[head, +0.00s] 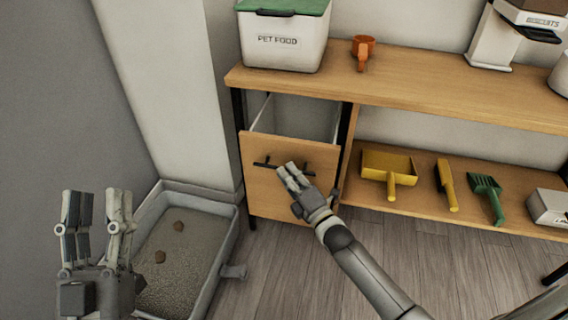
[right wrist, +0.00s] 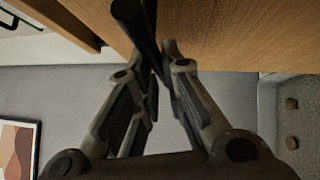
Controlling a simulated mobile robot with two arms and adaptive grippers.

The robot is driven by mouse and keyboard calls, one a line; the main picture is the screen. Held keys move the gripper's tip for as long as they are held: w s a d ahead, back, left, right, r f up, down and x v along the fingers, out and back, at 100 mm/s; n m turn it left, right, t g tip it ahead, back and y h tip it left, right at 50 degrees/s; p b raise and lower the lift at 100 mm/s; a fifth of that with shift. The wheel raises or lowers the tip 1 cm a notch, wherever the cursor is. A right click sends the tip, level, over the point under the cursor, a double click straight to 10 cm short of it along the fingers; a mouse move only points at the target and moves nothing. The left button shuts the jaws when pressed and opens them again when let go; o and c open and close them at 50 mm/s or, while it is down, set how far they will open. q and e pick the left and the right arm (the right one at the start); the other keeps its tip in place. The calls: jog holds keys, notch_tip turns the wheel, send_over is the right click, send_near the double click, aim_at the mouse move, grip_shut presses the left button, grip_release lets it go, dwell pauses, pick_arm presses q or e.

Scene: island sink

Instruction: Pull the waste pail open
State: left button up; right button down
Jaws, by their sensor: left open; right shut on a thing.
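The waste pail (head: 275,198) is a drawer-like unit with a wooden front, at the left end of the wooden shelf unit. It stands partly out, and its pale, empty-looking inside (head: 300,115) shows behind the front. A black bar handle (head: 262,163) crosses the front. My right gripper (head: 288,172) is at the handle, shut on it. In the right wrist view the handle (right wrist: 135,22) runs between its fingers (right wrist: 160,75), close to the wooden front (right wrist: 225,35). My left gripper (head: 92,208) is open and empty at the lower left, over the litter tray's side.
A litter tray (head: 228,240) with brown clumps lies left of the pail. A pet food bin (head: 285,45) and an orange scoop (head: 363,50) stand on top. A yellow dustpan (head: 388,165), yellow tool (head: 446,185) and green scoop (head: 487,195) lie on the lower shelf. Floor in front is clear.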

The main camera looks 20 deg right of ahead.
pick_arm(q)
notch_tip(320, 180, down, 15)
jog(key=w+a+g+y+p, duration=0.2)
jog(key=a+g+y+p, duration=0.15)
jog(key=g, duration=0.65)
jog(key=s+a+f+n+g+y+p, duration=0.1)
jog(key=s+a+f+g+y+p, duration=0.1)
jog(key=s+f+g, duration=0.7)
jog(key=s+a+f+p, duration=0.1)
jog(key=s+a+f, duration=0.1)
jog(key=s, duration=0.2)
jog(key=shift+s+f, duration=0.2)
jog(key=shift+s, duration=0.1)
pick_arm(e)
jog(key=s+a, duration=1)
jog(key=s, duration=0.5)
pick_arm(q)
jog(key=shift+a, duration=0.1)
pick_arm(e)
jog(key=shift+s+a, duration=0.1)
jog(key=c, duration=1.5)
grip_release()
